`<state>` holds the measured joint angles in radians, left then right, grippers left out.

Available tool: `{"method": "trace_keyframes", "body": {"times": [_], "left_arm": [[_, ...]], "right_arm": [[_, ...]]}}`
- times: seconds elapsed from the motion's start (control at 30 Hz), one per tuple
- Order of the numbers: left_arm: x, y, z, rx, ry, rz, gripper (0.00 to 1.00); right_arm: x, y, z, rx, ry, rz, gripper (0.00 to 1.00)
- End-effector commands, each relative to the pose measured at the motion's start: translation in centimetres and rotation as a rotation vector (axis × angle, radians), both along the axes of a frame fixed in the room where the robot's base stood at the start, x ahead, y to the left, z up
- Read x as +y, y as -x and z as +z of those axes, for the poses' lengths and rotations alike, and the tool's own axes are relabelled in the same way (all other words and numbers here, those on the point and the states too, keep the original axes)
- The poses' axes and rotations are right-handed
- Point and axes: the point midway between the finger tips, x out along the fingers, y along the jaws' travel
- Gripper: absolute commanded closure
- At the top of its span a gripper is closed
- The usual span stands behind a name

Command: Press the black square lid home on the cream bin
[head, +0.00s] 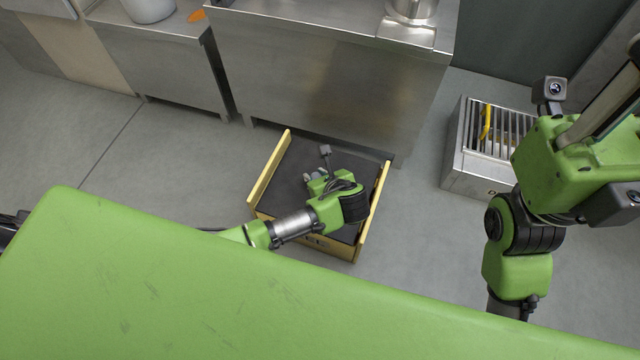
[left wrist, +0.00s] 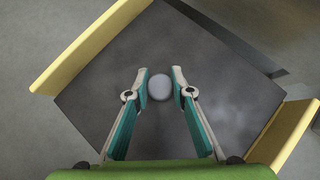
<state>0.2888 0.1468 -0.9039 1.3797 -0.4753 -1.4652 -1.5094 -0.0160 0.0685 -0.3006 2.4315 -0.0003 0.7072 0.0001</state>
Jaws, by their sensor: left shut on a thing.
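The black square lid (head: 300,160) lies across the top of the cream bin (head: 268,172) on the floor. The bin's cream walls stand up along the lid's left and right sides; I cannot tell how deep the lid sits. In the left wrist view, the lid (left wrist: 225,90) fills the middle between two cream walls of the bin (left wrist: 95,42). My left gripper (head: 315,178) is over the lid. Its fingers (left wrist: 159,88) are shut on a round grey knob (left wrist: 159,87) on the lid. My right arm shows at the right, but I cannot see its fingers.
A steel counter (head: 330,80) stands close behind the bin. A steel box with a slotted top (head: 465,155) and a yellow item stands to the right. Grey floor (head: 180,165) is open to the left.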

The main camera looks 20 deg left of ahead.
Motion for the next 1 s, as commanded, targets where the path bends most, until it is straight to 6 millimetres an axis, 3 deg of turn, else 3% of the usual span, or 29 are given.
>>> {"method": "trace_keyframes", "body": {"times": [0.07, 0.1, 0.17, 0.2, 0.63, 1.0], "left_arm": [[0.0, 0.2, -0.6, 0.007, 0.001, -0.001, 1.00], [0.0, 0.2, -0.7, 0.008, 0.002, -0.001, 0.76], [0.0, 0.2, -0.6, 0.007, 0.001, -0.001, 0.60], [0.0, 0.2, -0.6, 0.007, 0.001, -0.001, 0.59], [-0.4, 0.6, 0.1, 0.006, 0.001, -0.001, 0.59], [-3.9, 4.6, 5.3, 0.005, 0.004, -0.003, 0.59]], "right_arm": [[0.0, 0.0, -0.1, -0.002, 0.000, 0.000, 0.77], [0.0, 0.0, 0.0, -0.003, 0.000, 0.000, 0.77], [0.0, 0.1, 0.1, -0.006, 0.000, 0.000, 0.77], [0.0, 0.1, 0.1, -0.007, 0.000, 0.000, 0.77], [-0.1, 0.1, 0.2, -0.009, -0.003, -0.001, 0.77], [0.0, 0.1, 0.2, -0.007, -0.001, -0.001, 0.77]]}}
